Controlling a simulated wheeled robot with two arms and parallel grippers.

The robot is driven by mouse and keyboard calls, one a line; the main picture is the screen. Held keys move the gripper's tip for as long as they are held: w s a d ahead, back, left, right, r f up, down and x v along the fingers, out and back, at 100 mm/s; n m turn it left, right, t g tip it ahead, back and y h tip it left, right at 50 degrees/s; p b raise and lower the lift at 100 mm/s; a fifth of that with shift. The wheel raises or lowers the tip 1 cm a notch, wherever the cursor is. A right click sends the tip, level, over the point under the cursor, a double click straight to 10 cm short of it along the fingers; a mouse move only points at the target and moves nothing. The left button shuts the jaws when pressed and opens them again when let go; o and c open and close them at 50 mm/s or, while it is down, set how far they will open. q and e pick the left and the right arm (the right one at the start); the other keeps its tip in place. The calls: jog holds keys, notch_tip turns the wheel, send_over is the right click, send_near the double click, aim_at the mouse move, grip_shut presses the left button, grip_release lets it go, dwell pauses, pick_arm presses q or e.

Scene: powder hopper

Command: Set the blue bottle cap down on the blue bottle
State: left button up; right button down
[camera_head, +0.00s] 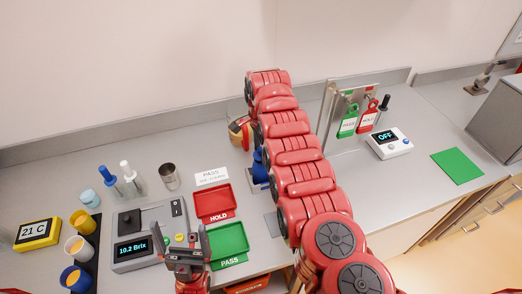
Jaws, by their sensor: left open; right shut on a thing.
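A blue object (260,168), which looks like the blue bottle, stands on the bench just left of my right arm. The arm hides part of it, and I cannot tell bottle from cap there. My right arm crosses the middle of the view up toward the back wall; its gripper and anything in it are hidden behind the arm. I cannot make out the blue bottle cap. My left gripper (186,246) is open and empty, fingers up in the picture, at the front by the Brix meter, well left of the blue object.
A red HOLD tray (214,218) and green PASS tray (246,244) lie left of my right arm. A Brix meter (133,265), metal cup (169,170) and several small cups stand left. A red and yellow item (240,130) is behind. A scale (389,150) and green mat (457,165) are right.

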jog(key=shift+f+b, duration=0.45)
jog(key=shift+f, duration=0.1)
jog(key=shift+c, duration=0.4)
grip_release()
jog(key=shift+o, duration=0.4)
jog(key=shift+r, duration=0.1)
jog(key=shift+r, duration=2.9)
